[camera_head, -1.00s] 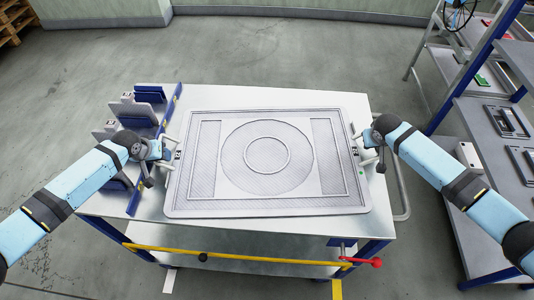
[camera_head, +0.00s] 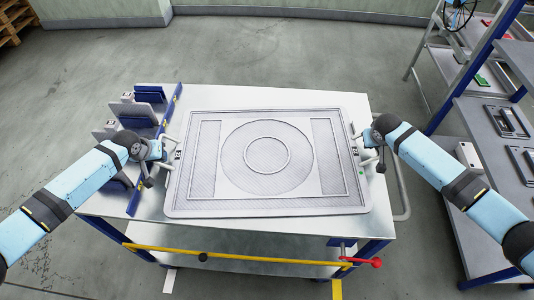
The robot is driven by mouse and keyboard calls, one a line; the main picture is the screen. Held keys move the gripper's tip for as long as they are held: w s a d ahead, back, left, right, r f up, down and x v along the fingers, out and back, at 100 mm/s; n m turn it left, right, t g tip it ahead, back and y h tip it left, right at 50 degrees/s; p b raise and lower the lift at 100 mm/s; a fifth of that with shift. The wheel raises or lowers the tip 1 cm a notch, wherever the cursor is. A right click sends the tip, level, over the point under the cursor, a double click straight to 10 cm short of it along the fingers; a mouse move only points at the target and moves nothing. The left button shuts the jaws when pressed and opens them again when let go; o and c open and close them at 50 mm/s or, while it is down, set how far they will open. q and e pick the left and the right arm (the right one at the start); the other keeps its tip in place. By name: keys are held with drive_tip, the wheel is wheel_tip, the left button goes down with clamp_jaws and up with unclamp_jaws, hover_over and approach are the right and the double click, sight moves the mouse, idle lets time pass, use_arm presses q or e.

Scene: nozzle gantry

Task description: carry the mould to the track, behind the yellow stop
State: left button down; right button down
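The mould (camera_head: 205,198), a grey rectangular plate with a raised ring pattern, lies flat on the white-topped cart (camera_head: 340,97). It has a handle on its left side and one on its right side. My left gripper (camera_head: 168,150) is at the left handle, and my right gripper (camera_head: 366,149) is at the right handle. The fingers are small and partly hidden by the wrists, so I cannot tell whether either is shut on its handle. I see no track or yellow stop that I can identify for sure.
A yellow bar (camera_head: 240,257) with a red-ended lever (camera_head: 372,262) runs along the cart's front. A rack with several plates (camera_head: 135,112) stands on the cart's left side. Grey shelving (camera_head: 487,150) with frames stands at the right. Open floor (camera_head: 280,50) lies behind the cart.

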idle(0.9)
use_arm(q)
drive_tip(key=shift+w+r, duration=0.25)
drive_tip(key=shift+r, duration=0.05)
use_arm(e)
drive_tip(key=shift+w+r, duration=0.25)
drive_tip(key=shift+r, duration=0.1)
